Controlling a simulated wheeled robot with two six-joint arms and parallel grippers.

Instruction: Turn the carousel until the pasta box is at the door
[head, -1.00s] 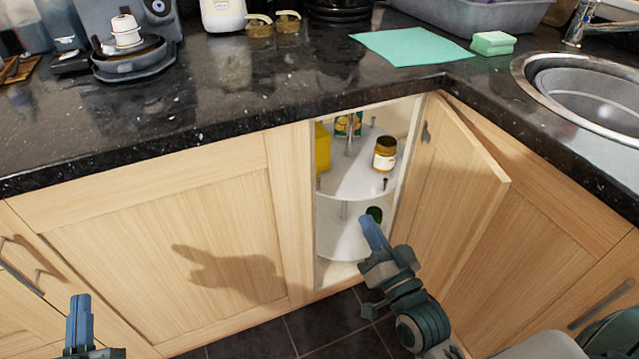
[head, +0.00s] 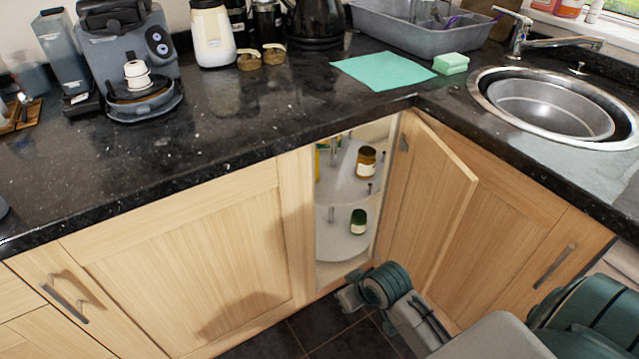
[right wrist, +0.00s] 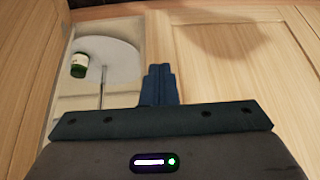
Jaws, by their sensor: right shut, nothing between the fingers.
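The carousel's white upper shelf (head: 342,186) and lower shelf (head: 333,246) show through the open corner cabinet. An amber jar with a dark lid (head: 366,162) stands on the upper shelf towards the right. A thin yellow strip (head: 318,166) shows at the opening's left edge; I cannot tell whether it is the pasta box. A green jar (head: 358,221) stands on the lower shelf and also shows in the right wrist view (right wrist: 80,65). My right gripper (right wrist: 158,85) is shut and empty, outside the cabinet. My left gripper is out of view.
The cabinet door (head: 432,205) stands open to the right of the opening. A closed wooden panel (head: 190,260) lies to the left. The dark countertop (head: 240,120) overhangs the opening. Dark floor tiles (head: 330,330) are below.

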